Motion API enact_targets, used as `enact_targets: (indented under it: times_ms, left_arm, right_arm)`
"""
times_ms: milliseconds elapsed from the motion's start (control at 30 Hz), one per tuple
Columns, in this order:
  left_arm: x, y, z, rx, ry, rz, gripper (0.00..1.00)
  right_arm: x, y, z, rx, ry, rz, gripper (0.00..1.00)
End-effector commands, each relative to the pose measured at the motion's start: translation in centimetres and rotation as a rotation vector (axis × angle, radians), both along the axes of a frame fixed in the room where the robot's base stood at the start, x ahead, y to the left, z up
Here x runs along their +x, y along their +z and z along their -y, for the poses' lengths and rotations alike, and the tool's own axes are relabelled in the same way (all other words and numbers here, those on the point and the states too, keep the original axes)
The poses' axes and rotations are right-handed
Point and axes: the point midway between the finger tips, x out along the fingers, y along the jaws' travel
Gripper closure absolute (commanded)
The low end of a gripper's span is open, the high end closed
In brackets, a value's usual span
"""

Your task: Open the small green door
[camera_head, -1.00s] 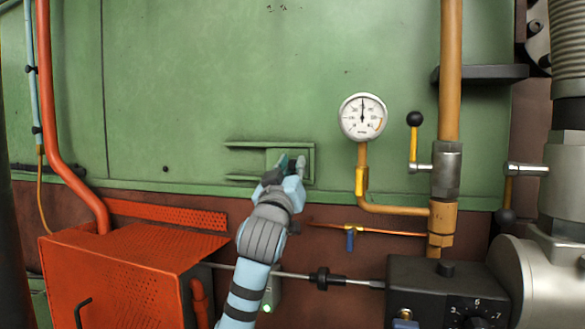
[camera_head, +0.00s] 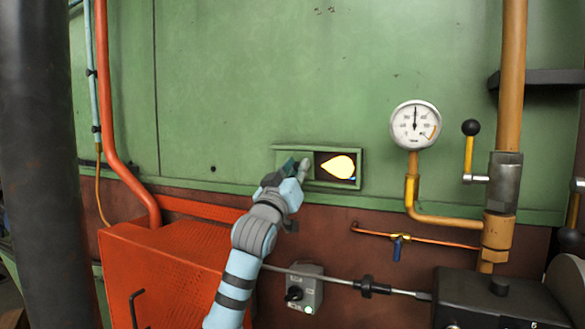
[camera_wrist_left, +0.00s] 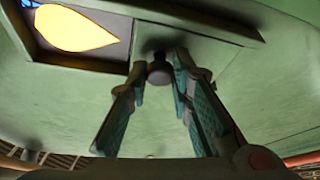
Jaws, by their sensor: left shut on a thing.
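The small green door (camera_head: 287,157) sits in a rail frame on the green furnace wall. It is slid to the left, and to its right an opening (camera_head: 336,167) shows a bright yellow glow. My left gripper (camera_head: 298,168) is at the door, its fingers shut on a dark round knob. In the left wrist view the knob (camera_wrist_left: 159,72) stands between the tips of my left gripper (camera_wrist_left: 163,78), and the glowing opening (camera_wrist_left: 75,30) is at the upper left. My right gripper is not in view.
An orange perforated box (camera_head: 165,270) stands below left of my arm. To the right are a pressure gauge (camera_head: 415,125), an orange pipe (camera_head: 511,75) and a yellow lever (camera_head: 469,155). A grey switch box (camera_head: 305,290) is below the door.

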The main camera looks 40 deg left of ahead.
Motion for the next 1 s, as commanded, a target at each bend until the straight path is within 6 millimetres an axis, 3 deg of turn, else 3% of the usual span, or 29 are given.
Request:
enact_targets:
  times_ms: [100, 133, 233, 567, 900, 1000]
  left_arm:
    - [-0.1, 0.0, 0.0, -0.001, 0.000, 0.001, 1.00]
    - [-0.1, 0.0, -0.1, 0.000, 0.001, 0.001, 0.75]
    - [-0.1, 0.0, -0.1, -0.001, 0.002, 0.001, 0.59]
    - [-0.4, -0.1, -0.2, 0.001, 0.004, 0.001, 0.59]
    - [-6.1, -2.5, 1.4, 0.003, 0.005, -0.001, 0.59]
    - [-6.8, -2.8, 1.6, 0.001, 0.005, -0.001, 0.59]
  right_arm:
    - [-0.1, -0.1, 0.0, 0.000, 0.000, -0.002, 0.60]
    - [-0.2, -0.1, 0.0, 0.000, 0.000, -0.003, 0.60]
    - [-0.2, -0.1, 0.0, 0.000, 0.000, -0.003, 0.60]
    - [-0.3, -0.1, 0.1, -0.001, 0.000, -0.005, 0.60]
    - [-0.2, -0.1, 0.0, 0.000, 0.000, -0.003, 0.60]
    - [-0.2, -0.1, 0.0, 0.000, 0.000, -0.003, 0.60]
